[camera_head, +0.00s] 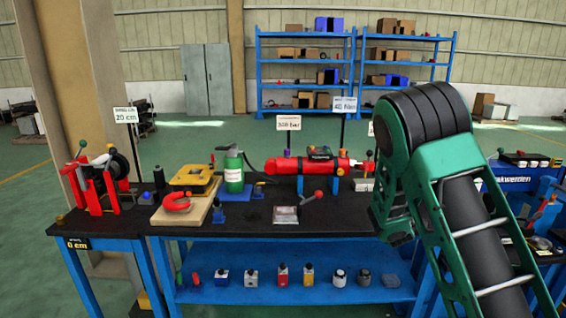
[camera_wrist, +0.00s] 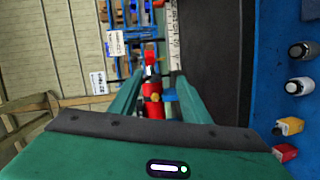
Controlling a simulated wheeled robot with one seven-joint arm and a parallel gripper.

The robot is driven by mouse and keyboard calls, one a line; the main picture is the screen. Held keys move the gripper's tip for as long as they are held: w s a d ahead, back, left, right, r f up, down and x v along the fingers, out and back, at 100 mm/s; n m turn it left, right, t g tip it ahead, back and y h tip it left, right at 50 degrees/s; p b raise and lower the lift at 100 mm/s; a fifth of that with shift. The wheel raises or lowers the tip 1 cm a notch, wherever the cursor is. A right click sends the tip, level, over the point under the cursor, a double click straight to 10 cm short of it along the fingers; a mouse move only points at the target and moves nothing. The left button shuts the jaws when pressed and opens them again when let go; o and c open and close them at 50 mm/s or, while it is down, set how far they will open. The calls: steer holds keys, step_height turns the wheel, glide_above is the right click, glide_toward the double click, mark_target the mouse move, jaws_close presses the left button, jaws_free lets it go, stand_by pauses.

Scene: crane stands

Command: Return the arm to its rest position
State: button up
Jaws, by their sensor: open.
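My gripper (camera_wrist: 158,84) shows in the wrist view with its two green fingers spread apart. In the gap between them, a red cylinder (camera_wrist: 153,108) is visible beyond; the fingers are not closed on it. In the head view my green and black arm is raised and bent at the right, in front of the workbench (camera_head: 240,228). My gripper's fingertips cannot be made out there. The red cylinder (camera_head: 290,166) lies on blue supports on the bench, left of my arm.
A green bottle (camera_head: 233,174), a yellow case (camera_head: 194,179), a red horseshoe-shaped piece (camera_head: 177,203) and a small clear-topped box (camera_head: 285,215) stand on the bench. Several small items line the blue lower shelf (camera_head: 235,292). Another blue bench (camera_head: 545,190) is at the right, partly behind my arm.

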steer(key=s+d+r+m+g+h, duration=0.1)
steer(key=s+d+m+g, duration=0.3)
steer(key=s+d+m, duration=0.45)
steer(key=s+d+r+m+g+h, duration=0.1)
steer(key=s+d+m+g, duration=0.3)
steer(key=s, duration=0.8)
steer(key=s+a+m+g+y, duration=0.2)
steer(key=s, duration=1)
steer(key=s+a+r+m+g+y, duration=0.1)
steer(key=s+a+m+g+y, duration=0.1)
steer(key=s, duration=1)
steer(key=s+a+m+g+y, duration=0.2)
steer(key=s+a+m+g, duration=0.1)
steer(key=s, duration=0.9)
steer(key=shift+s+a+r+g, duration=0.15)
steer(key=shift+a+r+g, duration=0.15)
steer(key=shift+a+r, duration=0.05)
